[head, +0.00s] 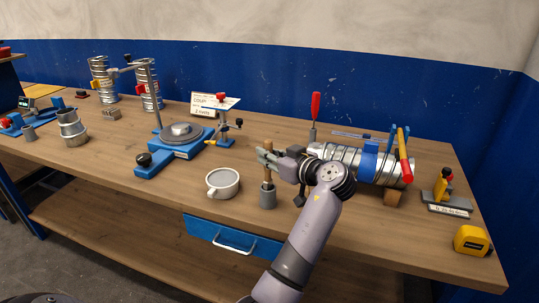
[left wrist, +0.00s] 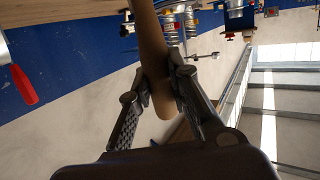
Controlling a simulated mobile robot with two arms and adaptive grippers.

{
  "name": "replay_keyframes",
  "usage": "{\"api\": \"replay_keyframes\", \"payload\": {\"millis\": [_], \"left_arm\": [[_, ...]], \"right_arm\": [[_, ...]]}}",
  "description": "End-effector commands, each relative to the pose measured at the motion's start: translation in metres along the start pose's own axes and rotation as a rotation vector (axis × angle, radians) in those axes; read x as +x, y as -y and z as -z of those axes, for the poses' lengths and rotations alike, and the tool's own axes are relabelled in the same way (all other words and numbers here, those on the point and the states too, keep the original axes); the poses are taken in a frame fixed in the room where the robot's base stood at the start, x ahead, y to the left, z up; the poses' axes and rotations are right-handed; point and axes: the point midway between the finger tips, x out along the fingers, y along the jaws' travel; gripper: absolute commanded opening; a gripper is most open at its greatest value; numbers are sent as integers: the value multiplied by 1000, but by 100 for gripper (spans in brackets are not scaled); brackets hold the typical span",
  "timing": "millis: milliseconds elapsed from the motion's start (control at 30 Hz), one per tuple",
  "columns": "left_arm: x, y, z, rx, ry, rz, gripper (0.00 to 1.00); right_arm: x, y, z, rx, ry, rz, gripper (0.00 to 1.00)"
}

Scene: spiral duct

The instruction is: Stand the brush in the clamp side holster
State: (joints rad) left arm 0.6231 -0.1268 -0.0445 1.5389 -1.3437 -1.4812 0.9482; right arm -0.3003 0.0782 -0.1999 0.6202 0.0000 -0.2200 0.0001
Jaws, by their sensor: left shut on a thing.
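The brush (head: 267,175) is upright, with its tan wooden handle between the fingers of my left gripper (head: 266,157). The left wrist view also shows the handle (left wrist: 152,55) clasped between both fingers (left wrist: 158,72). A small grey cylindrical holster (head: 267,198) stands on the bench directly below the brush. The brush's dark lower end meets the holster's top; I cannot tell how deep it sits inside. The bristles are hidden. My right gripper is not in view.
A white mug (head: 222,183) stands just left of the holster. Clamped spiral duct (head: 345,158) lies to the right, with a red-handled tool (head: 315,108) behind. A blue turntable base (head: 180,146) is further left. The bench front edge is close below the holster.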

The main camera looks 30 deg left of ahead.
Motion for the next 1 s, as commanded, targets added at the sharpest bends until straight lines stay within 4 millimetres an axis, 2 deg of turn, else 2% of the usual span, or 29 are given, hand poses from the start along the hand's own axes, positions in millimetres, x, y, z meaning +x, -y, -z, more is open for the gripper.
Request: {"api": "replay_keyframes", "payload": {"millis": [1000], "left_arm": [[6,0,-26,0,0,0,0]], "right_arm": [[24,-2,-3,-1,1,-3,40]]}}
